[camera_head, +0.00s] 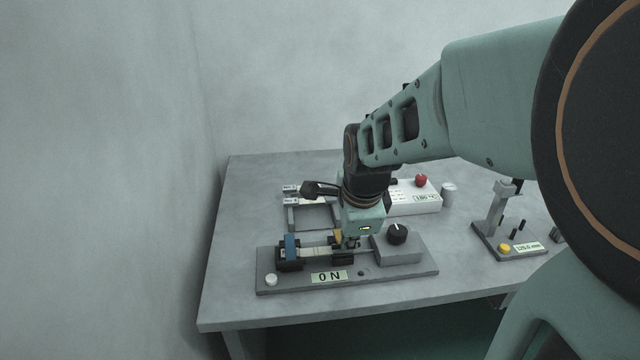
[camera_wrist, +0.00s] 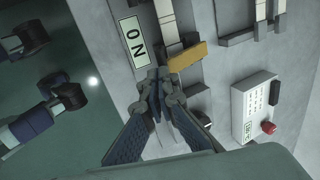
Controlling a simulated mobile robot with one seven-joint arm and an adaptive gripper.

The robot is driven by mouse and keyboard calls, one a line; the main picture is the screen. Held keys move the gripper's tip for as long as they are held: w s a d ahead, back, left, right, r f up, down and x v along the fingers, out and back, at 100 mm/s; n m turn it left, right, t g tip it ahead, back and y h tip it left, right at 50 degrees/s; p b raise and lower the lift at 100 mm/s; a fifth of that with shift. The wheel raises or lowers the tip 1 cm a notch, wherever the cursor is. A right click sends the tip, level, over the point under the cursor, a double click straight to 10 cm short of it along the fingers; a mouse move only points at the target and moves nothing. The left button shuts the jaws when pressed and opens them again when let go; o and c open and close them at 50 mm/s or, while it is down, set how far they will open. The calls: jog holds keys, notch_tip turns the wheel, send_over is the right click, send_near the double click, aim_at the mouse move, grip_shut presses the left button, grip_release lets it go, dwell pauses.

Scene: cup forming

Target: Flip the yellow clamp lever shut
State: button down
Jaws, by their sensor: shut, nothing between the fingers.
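The yellow clamp lever (camera_head: 337,237) is on the grey test fixture (camera_head: 300,284), right of the blue lever (camera_head: 291,246). It appears to stand up from its clamp, though my gripper partly covers it in the head view. In the wrist view the yellow lever (camera_wrist: 188,56) is a short bar just beyond my fingertips. My gripper (camera_wrist: 160,80) is shut and empty, pointing down close beside the lever's right side in the head view (camera_head: 352,244). I cannot tell whether it touches the lever.
A black knob (camera_head: 397,233) on a grey block is close to the right of my gripper. The display (camera_head: 329,277) reads 0 N. Behind are a white box (camera_head: 414,202) with a red knob (camera_head: 421,180) and a grey frame (camera_head: 314,217). A gauge stand (camera_head: 497,215) is at right.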

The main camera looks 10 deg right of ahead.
jog(key=shift+s+f+b, duration=0.3)
jog(key=shift+f+b, duration=0.25)
jog(key=shift+f, duration=0.15)
jog(key=shift+s+f+b, duration=0.3)
jog(key=shift+f+b, duration=0.25)
jog(key=shift+f, duration=0.1)
jog(key=shift+w, duration=0.15)
